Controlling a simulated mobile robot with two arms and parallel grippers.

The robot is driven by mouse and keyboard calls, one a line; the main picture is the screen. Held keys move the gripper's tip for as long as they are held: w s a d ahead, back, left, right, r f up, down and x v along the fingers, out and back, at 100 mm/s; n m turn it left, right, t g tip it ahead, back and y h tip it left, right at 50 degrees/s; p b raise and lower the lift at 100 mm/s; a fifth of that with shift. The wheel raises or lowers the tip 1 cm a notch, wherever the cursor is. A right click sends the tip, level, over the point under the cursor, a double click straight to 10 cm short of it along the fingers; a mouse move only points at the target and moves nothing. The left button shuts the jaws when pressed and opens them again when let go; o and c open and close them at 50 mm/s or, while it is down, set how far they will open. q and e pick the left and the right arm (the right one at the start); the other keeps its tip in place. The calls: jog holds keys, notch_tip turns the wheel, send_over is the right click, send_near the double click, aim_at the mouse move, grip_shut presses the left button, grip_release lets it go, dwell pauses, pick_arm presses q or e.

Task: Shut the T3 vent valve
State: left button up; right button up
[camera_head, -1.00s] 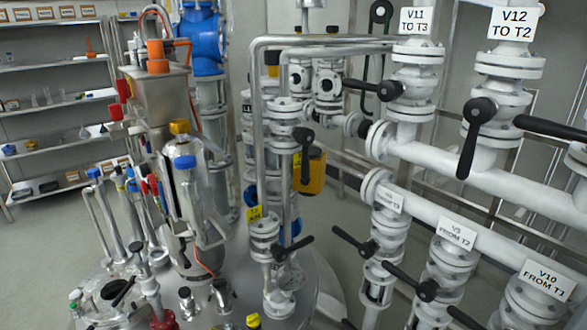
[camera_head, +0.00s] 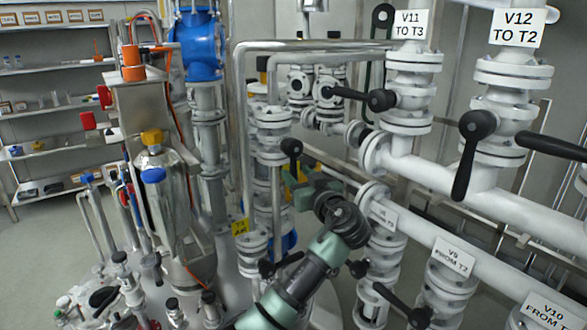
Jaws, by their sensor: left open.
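A white flanged valve (camera_head: 272,140) stands on the pipe left of centre, with a black lever (camera_head: 293,158) pointing down. Its label does not show, so I cannot tell if it is the T3 vent valve. A lower valve (camera_head: 252,250) beside a small yellow tag (camera_head: 240,227) has a black lever, partly hidden by my left arm; the tag is too small to read surely. My left gripper (camera_head: 301,184) is open near the lower end of the upper lever. I cannot tell whether the lever is between its fingers. My right gripper is not in view.
White pipes with valves V11 (camera_head: 408,62), V12 (camera_head: 505,75) and V9 (camera_head: 449,285) crowd the right side. A steel vessel (camera_head: 170,205) and blue fitting (camera_head: 199,45) stand left. Shelves (camera_head: 55,101) line the back left. Bent steel pipes (camera_head: 300,46) frame the upper valve.

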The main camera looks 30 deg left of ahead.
aim_at(295, 172)
pick_arm(q)
jog(key=shift+x, duration=1.5)
grip_shut()
jog(key=shift+f, duration=0.1)
